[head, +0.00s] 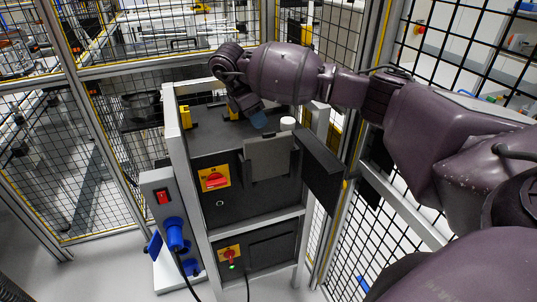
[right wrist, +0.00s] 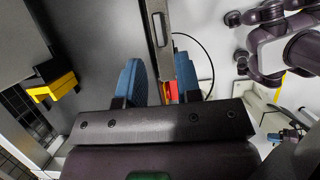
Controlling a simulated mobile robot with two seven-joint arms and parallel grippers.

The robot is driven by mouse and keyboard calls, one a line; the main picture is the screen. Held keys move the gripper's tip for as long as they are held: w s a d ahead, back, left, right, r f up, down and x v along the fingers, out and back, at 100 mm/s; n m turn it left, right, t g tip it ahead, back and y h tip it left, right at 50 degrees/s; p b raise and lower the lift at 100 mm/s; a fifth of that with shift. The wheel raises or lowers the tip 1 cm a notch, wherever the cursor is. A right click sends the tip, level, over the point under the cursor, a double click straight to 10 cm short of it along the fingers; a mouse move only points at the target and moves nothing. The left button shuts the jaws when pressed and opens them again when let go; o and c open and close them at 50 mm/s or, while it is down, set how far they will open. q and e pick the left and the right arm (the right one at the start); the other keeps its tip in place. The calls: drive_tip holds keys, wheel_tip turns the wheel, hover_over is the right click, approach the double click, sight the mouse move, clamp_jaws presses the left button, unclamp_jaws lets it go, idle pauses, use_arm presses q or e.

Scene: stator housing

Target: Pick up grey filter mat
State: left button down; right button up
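A flat grey square panel (head: 268,157), which I take to be the grey filter mat, stands upright at the top front edge of the dark cabinet. My right gripper (head: 258,118) is above and just behind its top edge in the head view, with blue fingertips pointing down. In the right wrist view the two blue fingers (right wrist: 160,83) are apart, and a dark slotted bar (right wrist: 150,35) runs into the gap between them. I cannot tell whether the fingers touch it. The mat is not clearly identifiable in the wrist view. My left gripper is not in view.
The cabinet (head: 235,200) carries a red rotary switch (head: 215,180) on yellow. A yellow-black block (head: 186,117) and a white cylinder (head: 287,123) are on top. Mesh fencing surrounds the cell; floor is free at front left.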

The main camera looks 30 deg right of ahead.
sight(266, 133)
drive_tip(key=shift+p+x, duration=1)
drive_tip(key=shift+x, duration=3.3)
clamp_jaws()
